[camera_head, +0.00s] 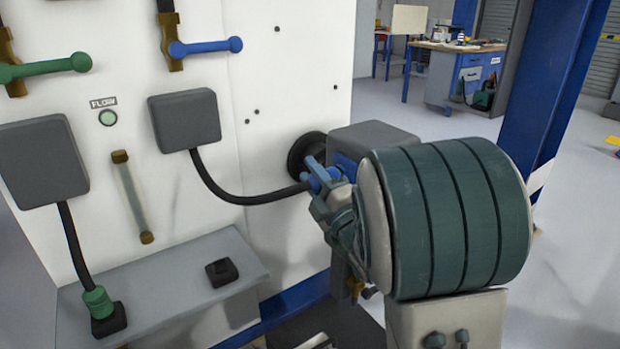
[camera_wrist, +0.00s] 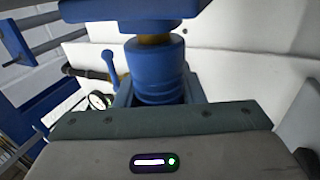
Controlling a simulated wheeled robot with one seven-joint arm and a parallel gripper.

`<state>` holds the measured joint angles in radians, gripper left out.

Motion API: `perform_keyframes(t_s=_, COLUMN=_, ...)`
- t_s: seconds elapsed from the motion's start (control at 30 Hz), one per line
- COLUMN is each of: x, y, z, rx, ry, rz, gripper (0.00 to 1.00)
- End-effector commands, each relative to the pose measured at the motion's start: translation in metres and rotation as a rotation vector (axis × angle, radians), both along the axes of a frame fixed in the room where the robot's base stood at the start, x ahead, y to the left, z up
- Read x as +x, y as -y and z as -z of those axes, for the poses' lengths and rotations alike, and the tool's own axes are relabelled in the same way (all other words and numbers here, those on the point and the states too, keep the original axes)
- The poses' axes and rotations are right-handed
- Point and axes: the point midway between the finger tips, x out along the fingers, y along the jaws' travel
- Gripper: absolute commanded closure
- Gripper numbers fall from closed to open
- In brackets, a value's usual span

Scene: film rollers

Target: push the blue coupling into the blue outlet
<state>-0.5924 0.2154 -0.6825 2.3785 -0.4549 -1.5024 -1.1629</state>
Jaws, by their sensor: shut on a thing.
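The blue coupling (camera_head: 322,178) is held in my gripper (camera_head: 325,190), at the end of the black hose. In the wrist view the blue coupling (camera_wrist: 155,70) stands upright between the fingers. Beyond its far end is a blue block (camera_wrist: 130,12), which looks like the blue outlet. A brass-coloured neck (camera_wrist: 155,38) shows between block and coupling; I cannot tell whether the coupling touches or is seated. In the head view a blue face (camera_head: 345,166) shows beside the coupling, below a grey housing (camera_head: 375,138). My gripper and arm partly hide this spot.
The black hose (camera_head: 235,198) runs from a grey box (camera_head: 185,120) on the white panel. A green coupling (camera_head: 98,302) stands in a black holder on the grey shelf (camera_head: 165,285); another black holder (camera_head: 221,272) is empty. A blue-handled valve (camera_head: 205,47) is above.

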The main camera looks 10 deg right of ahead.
Motion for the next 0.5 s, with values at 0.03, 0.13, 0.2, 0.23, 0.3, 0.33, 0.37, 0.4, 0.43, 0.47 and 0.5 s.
perform_keyframes(t_s=0.03, x=0.0006, y=0.0012, z=0.0001, rx=0.001, ry=0.002, rz=0.000, gripper=0.92)
perform_keyframes(t_s=0.13, x=0.0013, y=0.0027, z=0.0000, rx=0.001, ry=0.002, rz=-0.001, gripper=0.92)
perform_keyframes(t_s=0.2, x=0.0020, y=0.0038, z=-0.0001, rx=0.000, ry=0.002, rz=-0.001, gripper=0.92)
perform_keyframes(t_s=0.23, x=0.0023, y=0.0042, z=-0.0001, rx=0.000, ry=0.002, rz=-0.001, gripper=0.92)
perform_keyframes(t_s=0.3, x=0.0029, y=0.0055, z=-0.0002, rx=-0.001, ry=0.003, rz=-0.001, gripper=0.92)
perform_keyframes(t_s=0.33, x=0.0032, y=0.0061, z=-0.0003, rx=0.000, ry=0.003, rz=-0.001, gripper=0.92)
perform_keyframes(t_s=0.37, x=0.0034, y=0.0068, z=-0.0004, rx=-0.001, ry=0.004, rz=0.000, gripper=0.92)
perform_keyframes(t_s=0.4, x=0.0038, y=0.0076, z=-0.0004, rx=-0.001, ry=0.004, rz=0.000, gripper=0.92)
perform_keyframes(t_s=0.43, x=0.0042, y=0.0083, z=-0.0004, rx=0.000, ry=0.004, rz=0.001, gripper=0.92)
perform_keyframes(t_s=0.47, x=0.0042, y=0.0082, z=-0.0009, rx=0.000, ry=0.004, rz=0.001, gripper=0.59)
perform_keyframes(t_s=0.5, x=0.0040, y=0.0082, z=-0.0011, rx=-0.001, ry=0.003, rz=0.001, gripper=0.48)
